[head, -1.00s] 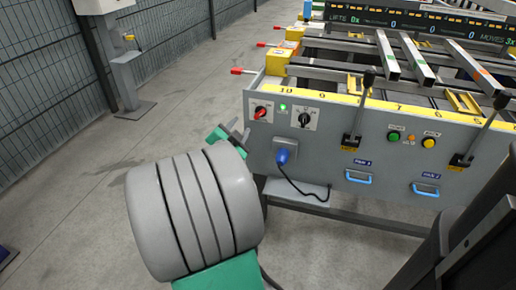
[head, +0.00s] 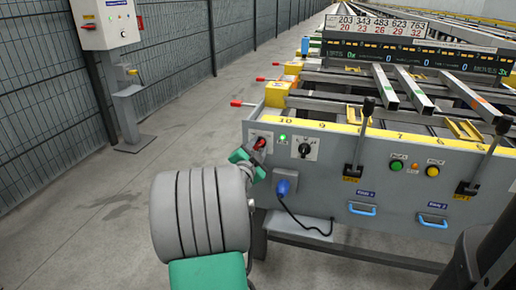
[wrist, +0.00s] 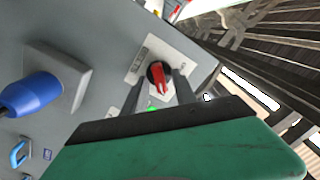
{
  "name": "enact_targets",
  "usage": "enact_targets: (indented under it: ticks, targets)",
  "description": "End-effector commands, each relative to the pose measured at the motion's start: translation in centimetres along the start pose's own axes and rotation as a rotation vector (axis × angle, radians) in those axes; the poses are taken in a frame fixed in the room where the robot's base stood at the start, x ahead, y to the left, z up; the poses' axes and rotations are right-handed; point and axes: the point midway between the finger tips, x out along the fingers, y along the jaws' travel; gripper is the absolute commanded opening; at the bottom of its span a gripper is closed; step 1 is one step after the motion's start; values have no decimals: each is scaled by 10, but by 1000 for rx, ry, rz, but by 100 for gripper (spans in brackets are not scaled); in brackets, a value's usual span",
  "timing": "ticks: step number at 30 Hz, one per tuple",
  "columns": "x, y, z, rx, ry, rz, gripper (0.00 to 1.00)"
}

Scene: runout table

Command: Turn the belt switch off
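The red rotary switch (head: 260,143) sits on a white plate at the left end of the grey panel; its label is too small to read. The wrist view shows the red knob (wrist: 158,76) with its handle pointing down and slightly right. My gripper (head: 252,154) is at this switch in the head view and partly covers its plate. In the wrist view my gripper (wrist: 164,88) is open, one finger on each side of the knob; I cannot tell whether they touch it. A green lamp (head: 282,137) glows beside the switch.
A black selector switch (head: 304,149) is right of the lamp. A blue plug (head: 284,186) with a black cable is below. Black levers (head: 361,135) and push buttons (head: 397,165) are farther right. A red-tipped peg (head: 243,104) juts out above.

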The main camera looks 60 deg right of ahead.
Motion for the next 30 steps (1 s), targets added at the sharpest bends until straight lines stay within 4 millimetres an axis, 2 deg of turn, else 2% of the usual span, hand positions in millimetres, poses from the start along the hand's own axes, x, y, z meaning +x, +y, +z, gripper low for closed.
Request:
enact_targets:
  ticks: [1,12,30]
  targets:
    - [0,0,0,0,0,0,28]
    - [0,0,0,0,0,0,0]
    - [0,0,1,-31,-1,1,0]
